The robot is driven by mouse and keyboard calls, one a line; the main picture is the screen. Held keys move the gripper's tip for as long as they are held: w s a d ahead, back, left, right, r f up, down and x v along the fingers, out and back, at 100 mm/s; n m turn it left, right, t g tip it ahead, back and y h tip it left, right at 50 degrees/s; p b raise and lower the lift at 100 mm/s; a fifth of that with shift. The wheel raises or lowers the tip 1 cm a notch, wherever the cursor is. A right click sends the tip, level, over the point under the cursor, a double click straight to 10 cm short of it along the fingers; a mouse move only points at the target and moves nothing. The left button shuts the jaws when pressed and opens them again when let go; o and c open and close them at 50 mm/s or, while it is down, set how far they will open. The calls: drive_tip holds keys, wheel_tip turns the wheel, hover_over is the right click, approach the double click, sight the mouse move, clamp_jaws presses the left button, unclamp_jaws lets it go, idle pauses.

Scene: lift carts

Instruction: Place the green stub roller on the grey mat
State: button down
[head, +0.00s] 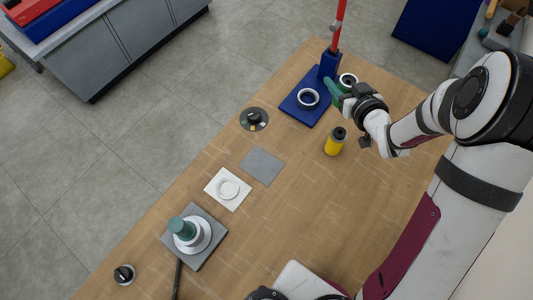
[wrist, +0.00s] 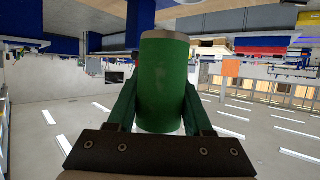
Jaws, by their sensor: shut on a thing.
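My gripper (head: 342,92) is at the far right part of the wooden table, beside the blue stand. It is shut on the green stub roller (wrist: 163,85), which fills the space between the two green fingers in the wrist view. The roller has a pale end. The grey mat (head: 262,165) is a flat, bare square on the middle of the table, to the left of and nearer than my gripper.
A blue stand (head: 297,110) with a red post and a white ring is beside my gripper. A yellow bottle (head: 335,145) stands between gripper and mat. A dark round dial (head: 254,119) and a white plate (head: 214,190) flank the mat. A grey plate (head: 209,262) bears a stepped white-and-green piece.

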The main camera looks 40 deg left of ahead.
drive_tip(key=s+f+n+g+y, duration=0.1)
drive_tip(key=s+n+g+y, duration=0.2)
drive_tip(key=s+n+g, duration=1.1)
drive_tip(key=s+a+f+m+t, duration=0.1)
drive_tip(key=s+a+f, duration=0.1)
drive_tip(key=a, duration=0.1)
drive_tip(key=s+a+f+m+t, duration=0.1)
drive_tip(key=s+a+f+m, duration=0.1)
drive_tip(key=s+a, duration=0.1)
drive_tip(key=s+a+f+m+t, duration=0.2)
drive_tip(key=s+a, duration=0.1)
drive_tip(key=shift+s+f, duration=0.25)
drive_tip(key=shift+f, duration=0.05)
drive_tip(key=f, duration=0.3)
drive_tip(key=shift+s+a+f, duration=0.1)
drive_tip(key=shift+a+f, duration=0.3)
drive_tip(key=shift+f, duration=0.3)
drive_tip(key=shift+c, duration=1.5)
unclamp_jaws()
drive_tip(key=shift+f, duration=0.15)
